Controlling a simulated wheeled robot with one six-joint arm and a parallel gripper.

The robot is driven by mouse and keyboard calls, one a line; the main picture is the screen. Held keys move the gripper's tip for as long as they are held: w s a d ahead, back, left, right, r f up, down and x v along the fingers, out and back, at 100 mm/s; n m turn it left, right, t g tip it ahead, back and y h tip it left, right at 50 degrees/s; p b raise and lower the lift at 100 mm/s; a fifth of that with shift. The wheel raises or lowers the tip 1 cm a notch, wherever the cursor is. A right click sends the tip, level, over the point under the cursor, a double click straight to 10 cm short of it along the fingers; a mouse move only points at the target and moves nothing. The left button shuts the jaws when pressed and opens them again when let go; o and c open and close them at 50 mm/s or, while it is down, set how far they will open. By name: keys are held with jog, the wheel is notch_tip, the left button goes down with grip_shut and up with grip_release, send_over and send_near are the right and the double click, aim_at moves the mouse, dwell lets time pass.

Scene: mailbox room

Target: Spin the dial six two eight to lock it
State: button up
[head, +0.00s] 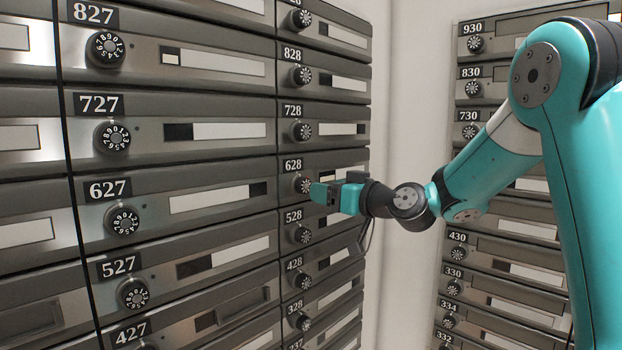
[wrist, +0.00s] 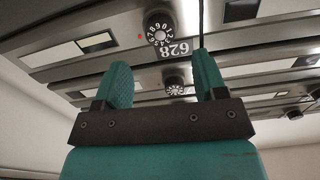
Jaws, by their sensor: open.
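The 628 box's round black dial with white numerals (head: 303,185) sits on a metal door in the middle column of the head view. In the wrist view, the dial (wrist: 159,27) and its 628 label (wrist: 176,49) show upside down, near the top centre. My gripper (head: 320,193) is at the dial's right in the head view, pointing at the door. In the wrist view my gripper (wrist: 161,62) is open, with nothing between its teal fingers. The dial appears beyond the fingertips, above the gap between them. The exact distance is hard to tell.
The 728 dial (head: 301,131) and the 528 dial (head: 301,234) are close above and below. The 627 box (head: 123,220) is to the left. Another bank of boxes (head: 500,258) stands on the right, past a pale wall corner (head: 406,100).

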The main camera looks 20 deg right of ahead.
aim_at(306, 186)
jog(key=p+x, duration=0.1)
jog(key=x, duration=0.5)
jog(key=c, duration=0.9)
jog(key=shift+m, duration=0.4)
